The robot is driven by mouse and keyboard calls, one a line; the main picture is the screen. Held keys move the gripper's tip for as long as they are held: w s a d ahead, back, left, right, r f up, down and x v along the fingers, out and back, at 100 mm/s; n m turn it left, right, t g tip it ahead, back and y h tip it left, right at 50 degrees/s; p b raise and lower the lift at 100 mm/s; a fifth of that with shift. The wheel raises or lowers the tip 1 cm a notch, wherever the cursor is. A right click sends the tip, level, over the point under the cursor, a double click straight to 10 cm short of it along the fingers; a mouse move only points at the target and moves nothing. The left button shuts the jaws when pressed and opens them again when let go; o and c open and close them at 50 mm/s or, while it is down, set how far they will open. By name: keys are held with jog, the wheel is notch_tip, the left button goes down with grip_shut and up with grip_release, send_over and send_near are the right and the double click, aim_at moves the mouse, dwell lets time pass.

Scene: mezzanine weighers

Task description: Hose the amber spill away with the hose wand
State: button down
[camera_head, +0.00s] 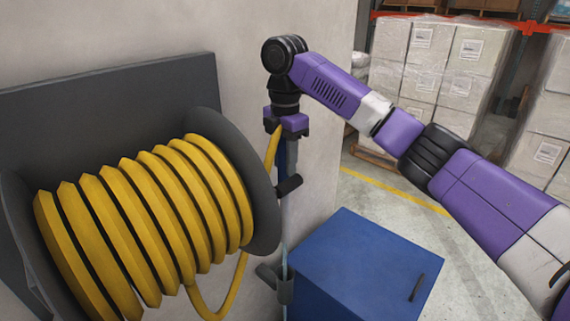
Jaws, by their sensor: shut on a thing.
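My gripper (288,131) points down beside the wall corner and is shut on the upper end of the hose wand (289,217). The wand hangs upright, with a blue upper part and a thin grey tube below. It runs past a dark wall clip (289,187) towards a dark holder (279,283) lower down; I cannot tell whether it sits in them. The yellow hose (152,205) is wound on the reel, and a loose loop rises to the wand's top. The amber spill is not in view.
The grey hose reel (232,180) fills the left side on its dark backboard (95,99). A blue cabinet (365,262) stands just right of the wand. Wrapped boxes (420,60) on a pallet stand behind. Open concrete floor with a yellow line (395,190) lies to the right.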

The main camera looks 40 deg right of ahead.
jog(key=shift+r, duration=3.5)
